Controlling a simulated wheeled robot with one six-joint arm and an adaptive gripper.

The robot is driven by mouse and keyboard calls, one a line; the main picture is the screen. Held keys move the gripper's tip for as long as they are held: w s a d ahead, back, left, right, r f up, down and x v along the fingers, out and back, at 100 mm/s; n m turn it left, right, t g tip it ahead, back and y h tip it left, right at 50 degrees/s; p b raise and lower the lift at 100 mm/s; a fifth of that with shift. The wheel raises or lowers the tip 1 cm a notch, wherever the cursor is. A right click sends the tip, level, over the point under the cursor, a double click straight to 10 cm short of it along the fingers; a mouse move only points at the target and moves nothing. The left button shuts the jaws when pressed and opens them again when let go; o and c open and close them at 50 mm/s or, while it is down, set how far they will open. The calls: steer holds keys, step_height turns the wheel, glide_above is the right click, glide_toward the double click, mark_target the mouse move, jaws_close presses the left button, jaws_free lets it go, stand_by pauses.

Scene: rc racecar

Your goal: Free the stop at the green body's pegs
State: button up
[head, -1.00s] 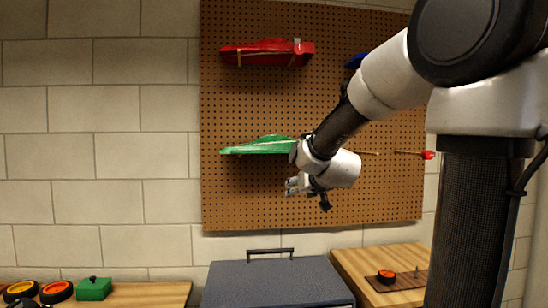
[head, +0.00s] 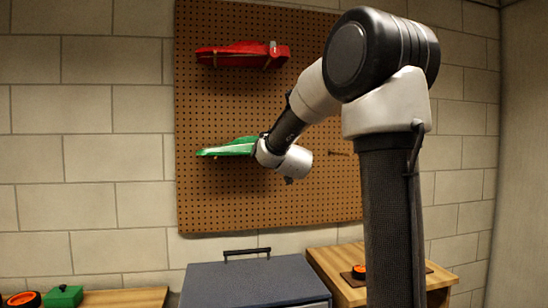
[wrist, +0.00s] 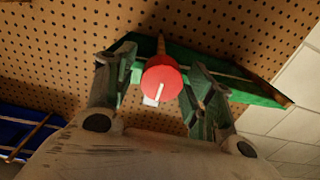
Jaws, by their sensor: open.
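The green body (head: 229,147) hangs low on the pegboard, its right end hidden behind my arm. In the wrist view the green body (wrist: 258,97) spans behind the fingers. A round red stop (wrist: 162,76) with a pale tab on its lower edge is in front of it, near the end of a wooden peg (wrist: 161,45). My gripper (wrist: 160,72) is open, with one finger on each side of the stop. Gaps show between the stop and both fingers. How deep the stop sits between them is unclear. In the head view my fingers are hidden behind my wrist.
A red body (head: 240,55) hangs above on the pegboard (head: 220,205). A blue body (wrist: 28,132) shows at the wrist view's left edge. Below stand a dark chest with a handle (head: 250,285) and wooden tables. A green block (head: 63,296) rests on the left table.

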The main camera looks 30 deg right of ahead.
steer(key=c, duration=1)
steer(key=shift+m, duration=0.4)
steer(key=m, duration=0.3)
steer(key=shift+d+f+m, duration=0.1)
steer(key=shift+d+m, duration=0.05)
steer(key=shift+m, duration=0.25)
steer(key=m, duration=0.4)
steer(key=shift+s, duration=0.1)
steer(key=m, duration=0.5)
steer(key=shift+d+f, duration=0.1)
steer(key=shift+f, duration=0.05)
steer(key=m, duration=0.4)
steer(key=shift+f, duration=0.1)
steer(key=shift+m, duration=0.3)
